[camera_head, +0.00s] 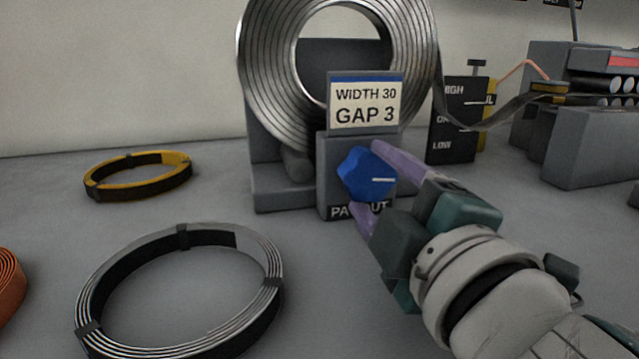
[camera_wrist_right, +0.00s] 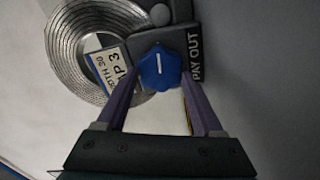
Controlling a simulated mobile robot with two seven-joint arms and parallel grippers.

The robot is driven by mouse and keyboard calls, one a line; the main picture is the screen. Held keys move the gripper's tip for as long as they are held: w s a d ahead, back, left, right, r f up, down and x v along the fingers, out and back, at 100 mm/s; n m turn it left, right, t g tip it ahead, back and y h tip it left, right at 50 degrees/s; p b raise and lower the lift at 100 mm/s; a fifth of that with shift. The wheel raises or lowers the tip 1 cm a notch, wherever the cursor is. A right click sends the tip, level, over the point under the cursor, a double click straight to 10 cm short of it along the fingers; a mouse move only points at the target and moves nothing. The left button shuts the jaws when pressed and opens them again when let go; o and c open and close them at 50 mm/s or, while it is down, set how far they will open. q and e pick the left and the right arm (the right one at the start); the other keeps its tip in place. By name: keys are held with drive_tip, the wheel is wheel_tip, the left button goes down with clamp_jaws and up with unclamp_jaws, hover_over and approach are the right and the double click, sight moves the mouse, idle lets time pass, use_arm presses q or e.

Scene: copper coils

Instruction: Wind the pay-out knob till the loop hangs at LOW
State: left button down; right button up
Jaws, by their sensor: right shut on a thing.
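The blue pay-out knob (camera_head: 361,174) sits on the grey front box under the coil, its white pointer line facing right in the head view. My right gripper (camera_head: 366,178) is shut on the knob, one purple finger above and one below. The knob also shows between the fingers in the right wrist view (camera_wrist_right: 159,70). A strip runs down from the large silver coil (camera_head: 262,75) and sags in a loop (camera_head: 478,127) before rising to the machine at right. The loop's bottom hangs beside the level board (camera_head: 447,145), near its middle mark, above LOW. My left gripper is not in view.
A sign reading WIDTH 30 GAP 3 (camera_head: 365,103) stands above the knob. A yellow-banded coil (camera_head: 138,175), a silver-edged coil (camera_head: 182,290) and a copper coil (camera_head: 8,285) lie on the table at left. A grey machine (camera_head: 590,140) stands at right.

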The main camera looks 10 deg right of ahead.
drive_tip(key=shift+r+m, duration=0.1)
drive_tip(key=shift+m, duration=1.1)
drive_tip(key=o, duration=1.4)
